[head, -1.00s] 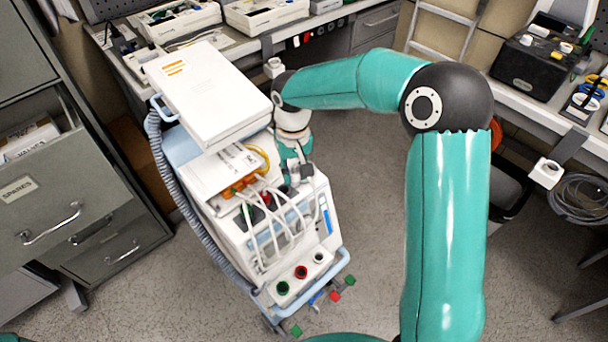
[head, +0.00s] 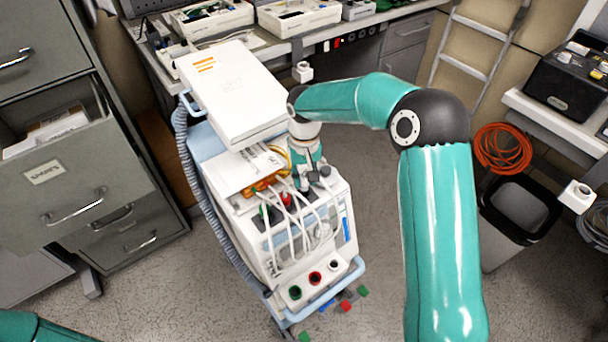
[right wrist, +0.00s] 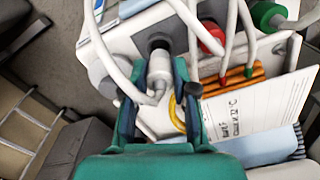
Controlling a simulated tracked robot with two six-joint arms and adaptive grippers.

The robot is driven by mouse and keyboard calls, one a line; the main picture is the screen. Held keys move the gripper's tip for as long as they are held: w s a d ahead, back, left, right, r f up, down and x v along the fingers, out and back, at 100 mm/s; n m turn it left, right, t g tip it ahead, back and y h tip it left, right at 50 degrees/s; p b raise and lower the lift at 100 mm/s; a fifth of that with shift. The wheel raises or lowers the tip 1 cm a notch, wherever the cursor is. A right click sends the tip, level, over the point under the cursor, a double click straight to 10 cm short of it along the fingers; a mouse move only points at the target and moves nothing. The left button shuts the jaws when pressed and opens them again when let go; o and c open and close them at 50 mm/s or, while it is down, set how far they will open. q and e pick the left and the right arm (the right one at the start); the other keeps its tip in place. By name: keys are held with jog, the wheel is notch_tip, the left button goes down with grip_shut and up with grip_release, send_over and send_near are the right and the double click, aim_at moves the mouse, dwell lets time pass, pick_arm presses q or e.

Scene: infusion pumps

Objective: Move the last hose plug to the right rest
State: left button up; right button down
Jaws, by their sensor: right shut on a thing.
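My right gripper (head: 306,178) reaches down over the top of the white pump cart (head: 341,204). In the right wrist view its teal fingers (right wrist: 158,82) are shut on a white hose plug (right wrist: 160,68). The plug's far end is at a dark round socket (right wrist: 159,42); I cannot tell whether it is seated. A red plug (right wrist: 210,38) and a green plug (right wrist: 268,15) stand beside it. A white holder that looks like a rest (head: 577,197) is on the right bench edge; a similar one (head: 302,72) is at the back bench. My left gripper is out of view.
White hoses (head: 297,233) loop over the cart's front. Green, red and dark ports (head: 315,278) sit on its lower front. A filing cabinet (head: 75,180) stands left. A bin (head: 515,215) and orange cable coil (head: 503,148) are at the right. Floor between cart and bin is partly clear.

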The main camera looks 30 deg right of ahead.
aim_at(304, 185)
jog(key=shift+f+b, duration=1.25)
jog(key=shift+f, duration=0.45)
jog(key=c, duration=0.8)
grip_release()
jog(key=shift+r, duration=0.1)
jog(key=shift+c, duration=0.2)
